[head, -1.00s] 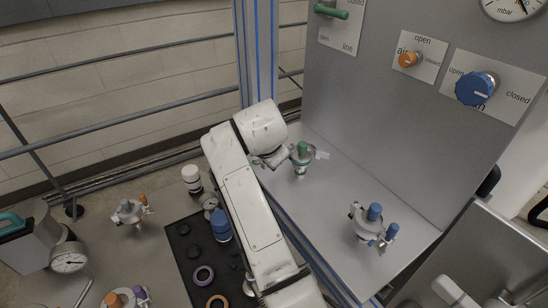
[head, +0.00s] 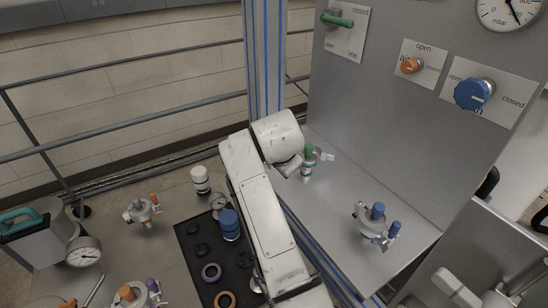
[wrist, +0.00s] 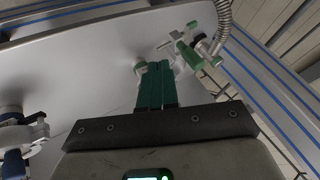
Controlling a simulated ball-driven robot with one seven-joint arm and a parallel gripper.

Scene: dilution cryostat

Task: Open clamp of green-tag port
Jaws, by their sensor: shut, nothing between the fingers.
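The green-tag port (head: 307,166) stands on the grey bench top beside the column, with a green knob on top and a pale tag at its right. In the wrist view its clamp shows a green wing piece (wrist: 188,54) and pale metal parts, just right of and beyond my fingertips. My gripper (wrist: 158,66) has dark green fingers pressed together with nothing held. In the head view my wrist is close to the left of the port, and the fingers are hard to make out there. I cannot tell whether the fingers touch the clamp.
A port with blue knobs (head: 377,222) stands to the right on the same bench. A panel (head: 400,130) with valve handles rises behind. A striped column (head: 266,70) is close behind my arm. A ribbed hose (wrist: 225,14) runs above the clamp in the wrist view.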

